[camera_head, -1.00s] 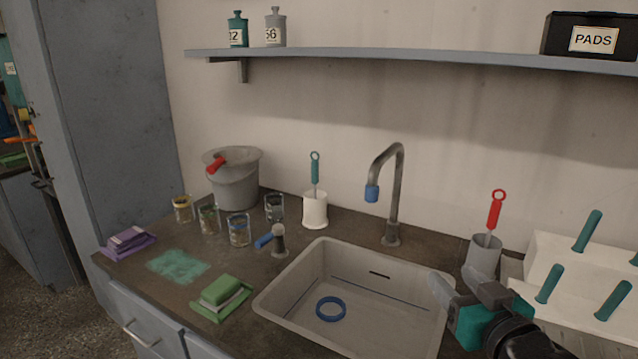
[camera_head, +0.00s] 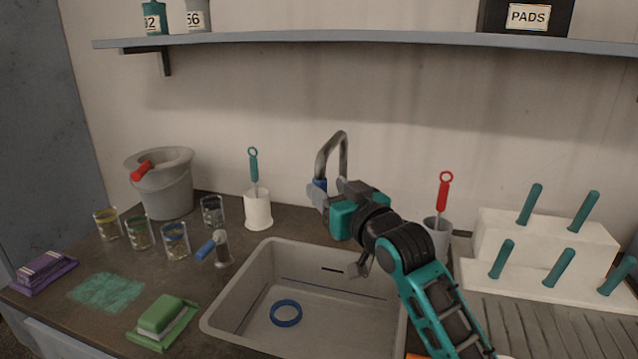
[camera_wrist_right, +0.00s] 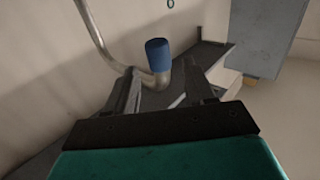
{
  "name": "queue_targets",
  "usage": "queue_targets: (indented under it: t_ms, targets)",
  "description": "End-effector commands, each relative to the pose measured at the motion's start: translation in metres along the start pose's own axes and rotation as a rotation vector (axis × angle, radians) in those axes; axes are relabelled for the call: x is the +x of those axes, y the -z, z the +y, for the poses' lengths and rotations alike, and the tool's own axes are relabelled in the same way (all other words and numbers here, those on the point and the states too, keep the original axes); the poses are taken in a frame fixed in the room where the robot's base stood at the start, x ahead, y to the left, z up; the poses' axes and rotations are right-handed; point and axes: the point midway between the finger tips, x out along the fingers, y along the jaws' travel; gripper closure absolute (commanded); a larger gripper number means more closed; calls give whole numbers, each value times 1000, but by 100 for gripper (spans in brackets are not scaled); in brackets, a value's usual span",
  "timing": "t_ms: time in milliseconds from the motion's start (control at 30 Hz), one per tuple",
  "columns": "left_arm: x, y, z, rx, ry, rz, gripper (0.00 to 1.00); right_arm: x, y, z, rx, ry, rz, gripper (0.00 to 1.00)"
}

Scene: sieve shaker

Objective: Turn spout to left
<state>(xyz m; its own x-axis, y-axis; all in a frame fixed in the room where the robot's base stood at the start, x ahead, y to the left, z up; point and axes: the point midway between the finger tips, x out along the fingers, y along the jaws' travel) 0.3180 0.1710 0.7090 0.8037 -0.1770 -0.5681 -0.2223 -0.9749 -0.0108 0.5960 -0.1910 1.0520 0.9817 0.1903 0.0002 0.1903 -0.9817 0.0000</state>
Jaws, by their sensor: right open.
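The metal spout (camera_head: 331,147) is an arched pipe behind the sink, with a blue tip (camera_head: 320,185) at its end. In the head view the tip is partly hidden by my right gripper (camera_head: 328,192), which is raised over the back of the sink. In the right wrist view the spout's curved end (camera_wrist_right: 160,82) and blue tip (camera_wrist_right: 158,54) appear between the two spread fingers of my right gripper (camera_wrist_right: 163,78). The gripper is open, and I cannot tell whether a finger touches the pipe. The spout's base is hidden behind my gripper and arm. My left gripper is out of view.
The sink (camera_head: 222,297) holds a blue ring (camera_head: 286,313). A white holder with a teal brush (camera_head: 258,212) stands left of the spout, and a grey cup with a red-handled tool (camera_head: 443,193) stands right. A shelf (camera_head: 350,38) runs above.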

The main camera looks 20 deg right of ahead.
Motion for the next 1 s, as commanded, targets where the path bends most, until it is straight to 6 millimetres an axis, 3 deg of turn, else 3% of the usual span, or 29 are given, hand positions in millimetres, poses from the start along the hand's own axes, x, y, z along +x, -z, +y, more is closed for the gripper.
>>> queue_targets:
  t_ms: [100, 300, 700, 1000]
  targets:
    - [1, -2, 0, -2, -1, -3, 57, 20, 0, 0, 0, 0, 0, 46]
    - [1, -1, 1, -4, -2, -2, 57, 39, 0, 0, 1, 0, 0, 46]
    - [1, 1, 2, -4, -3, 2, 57, 44, 0, 0, 0, 0, 0, 46]
    - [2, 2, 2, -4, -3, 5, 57, 44, 0, 0, 0, 0, 0, 74]
